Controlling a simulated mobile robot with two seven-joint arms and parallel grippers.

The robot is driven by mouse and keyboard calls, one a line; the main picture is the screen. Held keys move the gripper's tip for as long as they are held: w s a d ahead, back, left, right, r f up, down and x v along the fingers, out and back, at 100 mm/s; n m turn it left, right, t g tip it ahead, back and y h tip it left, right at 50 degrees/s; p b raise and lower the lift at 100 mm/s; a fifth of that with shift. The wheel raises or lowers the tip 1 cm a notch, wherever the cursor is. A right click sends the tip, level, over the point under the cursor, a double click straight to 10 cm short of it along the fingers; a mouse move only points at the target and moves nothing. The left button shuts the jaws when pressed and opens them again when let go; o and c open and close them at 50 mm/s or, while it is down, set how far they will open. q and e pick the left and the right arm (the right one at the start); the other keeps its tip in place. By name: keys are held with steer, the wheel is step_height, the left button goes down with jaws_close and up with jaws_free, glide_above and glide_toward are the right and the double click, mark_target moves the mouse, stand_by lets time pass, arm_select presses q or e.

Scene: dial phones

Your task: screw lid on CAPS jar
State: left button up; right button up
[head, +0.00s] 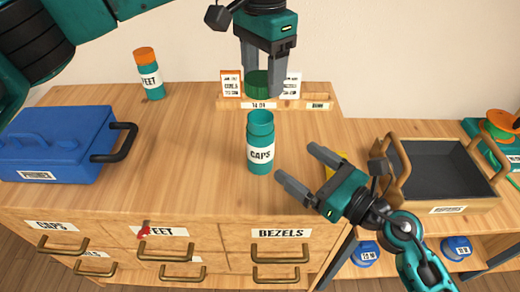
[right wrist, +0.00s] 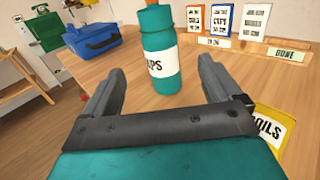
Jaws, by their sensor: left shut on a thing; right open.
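The teal CAPS jar (head: 260,148) stands upright on the wooden cabinet top, its mouth uncovered. It also shows in the right wrist view (right wrist: 160,60). My left gripper (head: 263,88) points down above and behind the jar in the head view, shut on a dark green lid (head: 257,84). The lid is apart from the jar. My right gripper (head: 296,167) is open and empty, to the right of the jar and low, with its fingers pointing toward it. In the right wrist view the jar stands beyond and between the two fingers (right wrist: 163,98).
A FEET jar (head: 149,75) with an orange lid stands at the back left, a blue box (head: 60,145) at the left. A card rack (head: 235,103) is behind the jar. A yellow item (head: 335,160) lies near my right gripper. A dark tray (head: 440,172) sits at right.

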mark_target(270, 143)
steer(key=x, duration=1.1)
steer(key=shift+w+a, duration=0.25)
steer(key=shift+a, duration=0.05)
steer(key=shift+f, duration=0.1)
steer(key=c, duration=1.5)
arm_select(q)
steer(key=shift+f, duration=2.55)
steer(key=shift+f, duration=0.85)
steer(key=shift+f, duration=0.55)
